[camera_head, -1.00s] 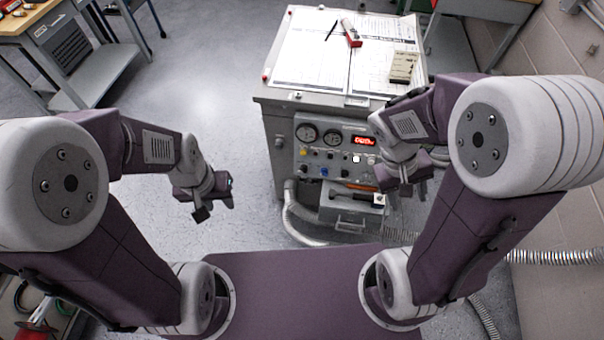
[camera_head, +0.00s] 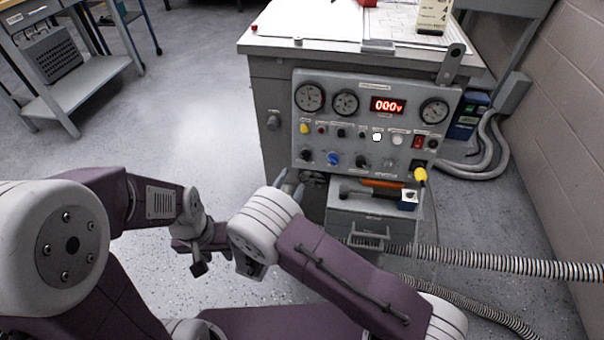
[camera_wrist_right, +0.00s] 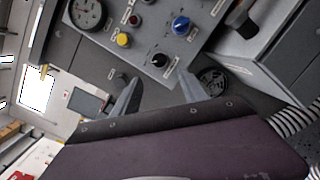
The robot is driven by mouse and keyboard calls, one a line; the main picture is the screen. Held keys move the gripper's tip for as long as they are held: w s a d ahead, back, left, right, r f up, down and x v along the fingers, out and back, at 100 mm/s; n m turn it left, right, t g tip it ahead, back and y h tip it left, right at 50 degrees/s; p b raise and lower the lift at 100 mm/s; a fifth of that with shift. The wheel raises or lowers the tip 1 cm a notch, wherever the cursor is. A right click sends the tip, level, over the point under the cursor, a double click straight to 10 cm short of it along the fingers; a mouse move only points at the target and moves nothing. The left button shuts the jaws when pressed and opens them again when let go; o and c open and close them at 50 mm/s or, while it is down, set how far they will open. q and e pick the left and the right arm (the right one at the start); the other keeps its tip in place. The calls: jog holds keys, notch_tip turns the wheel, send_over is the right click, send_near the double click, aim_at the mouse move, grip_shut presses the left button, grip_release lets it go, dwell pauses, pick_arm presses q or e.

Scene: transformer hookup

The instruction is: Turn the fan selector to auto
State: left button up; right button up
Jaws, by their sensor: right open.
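The grey control panel (camera_head: 375,125) carries dials, small buttons and a lower row of knobs. A black pointer knob (camera_head: 305,156) is at lower left, with a blue knob (camera_head: 333,158) and another black knob (camera_head: 362,161) to its right. I cannot read which label marks the fan selector. In the right wrist view, the lower-left black knob (camera_wrist_right: 159,60) lies just beyond the fingertips of my open, empty right gripper (camera_wrist_right: 158,88), apart from them. The blue knob also shows there (camera_wrist_right: 181,26). In the head view my arm mostly hides this gripper. My left gripper (camera_head: 208,258) hangs left of the cabinet, partly hidden.
A yellow plug (camera_head: 420,174) with a cable hangs at the panel's lower right. A drawer box (camera_head: 370,215) juts out below the panel. Ribbed hoses (camera_head: 500,263) run along the floor at right.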

aim_at(304, 158)
jog(key=b+x, duration=0.3)
jog(key=x, duration=0.5)
jog(key=shift+d, duration=0.15)
jog(key=shift+w+d+r, duration=0.15)
jog(key=shift+w, duration=0.4)
grip_shut()
